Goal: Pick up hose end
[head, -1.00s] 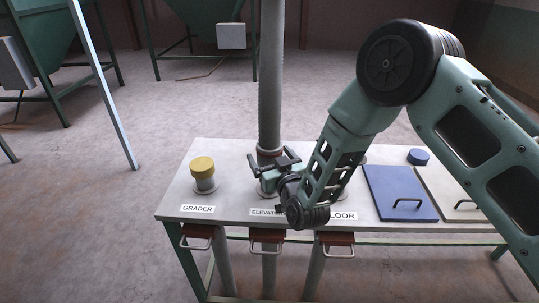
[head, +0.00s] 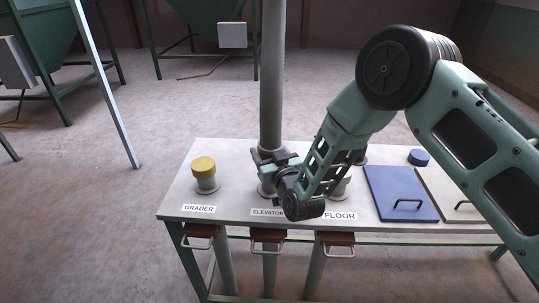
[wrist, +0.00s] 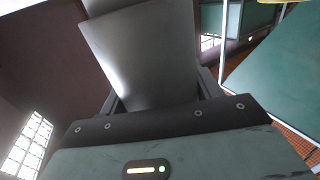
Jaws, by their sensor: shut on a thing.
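The hose (head: 270,80) is a thick grey vertical tube that comes down from above to the table at the ELEVATOR label (head: 267,212). My gripper (head: 268,157) is shut around the hose's lower end, just above the table top. In the wrist view the grey hose (wrist: 145,55) fills the upper middle, between the fingers. The exact seat of the hose end on its port is mostly hidden behind my gripper and wrist.
The table (head: 230,160) holds a yellow-capped port (head: 204,167) at GRADER, a blue cap (head: 418,157), a blue lid (head: 399,193) and a pale lid with a handle. Red-brown slide gates (head: 267,235) sit under the front edge. Green hoppers stand behind on open floor.

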